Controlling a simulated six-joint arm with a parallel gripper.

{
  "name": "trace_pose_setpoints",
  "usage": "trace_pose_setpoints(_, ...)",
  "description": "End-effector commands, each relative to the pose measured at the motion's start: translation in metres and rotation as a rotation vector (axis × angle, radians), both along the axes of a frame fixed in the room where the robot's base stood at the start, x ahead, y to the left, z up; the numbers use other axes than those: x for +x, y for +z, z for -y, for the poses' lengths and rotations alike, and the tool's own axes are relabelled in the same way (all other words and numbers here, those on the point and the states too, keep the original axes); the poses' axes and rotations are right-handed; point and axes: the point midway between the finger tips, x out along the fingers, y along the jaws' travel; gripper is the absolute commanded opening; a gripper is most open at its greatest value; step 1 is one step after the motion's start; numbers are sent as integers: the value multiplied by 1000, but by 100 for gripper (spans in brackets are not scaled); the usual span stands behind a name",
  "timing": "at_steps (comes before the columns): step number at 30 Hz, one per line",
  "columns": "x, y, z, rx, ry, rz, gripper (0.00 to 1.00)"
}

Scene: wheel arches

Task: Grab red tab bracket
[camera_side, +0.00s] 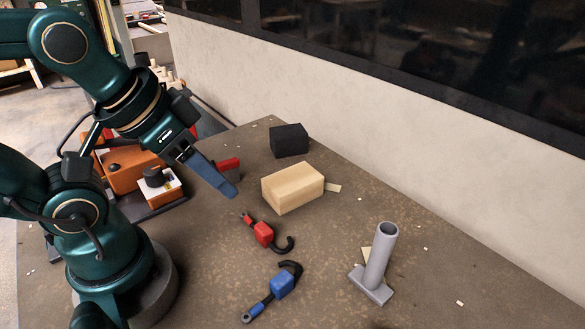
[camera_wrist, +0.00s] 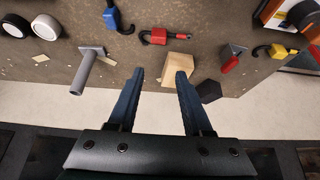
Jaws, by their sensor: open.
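The red tab bracket, a small grey plate with a red tab, lies on the table at the right in the wrist view (camera_wrist: 230,65). In the side view its red part (camera_side: 229,163) shows just behind my blue fingers, and the rest is hidden. My gripper (camera_wrist: 160,75) is open and empty, its two fingers spread apart. In the side view my gripper (camera_side: 231,192) hangs above the table, in front of the bracket and left of the wooden block. The bracket lies outside the gap between my fingers.
Nearby are a wooden block (camera_side: 293,187), a black block (camera_side: 289,140), a red hook (camera_side: 264,234), a blue hook (camera_side: 281,287) and a grey upright tube (camera_side: 381,258). A yellow hook (camera_wrist: 276,50) lies beyond the bracket. A pale wall borders the table.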

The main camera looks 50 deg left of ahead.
Motion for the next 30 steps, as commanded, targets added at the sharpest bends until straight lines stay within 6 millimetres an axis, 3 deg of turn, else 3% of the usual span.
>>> trace_pose_setpoints(1,0,0,0,0,0,0,50)
trace_pose_setpoints(3,0,0,0,0,0,0,77)
trace_pose_setpoints(5,0,0,0,0,0,0,96)
trace_pose_setpoints(17,-3,-2,-6,50,-37,-17,96)
trace_pose_setpoints(20,-4,-1,-22,160,-89,-49,96)
trace_pose_setpoints(30,9,-16,-85,596,-386,-417,96)
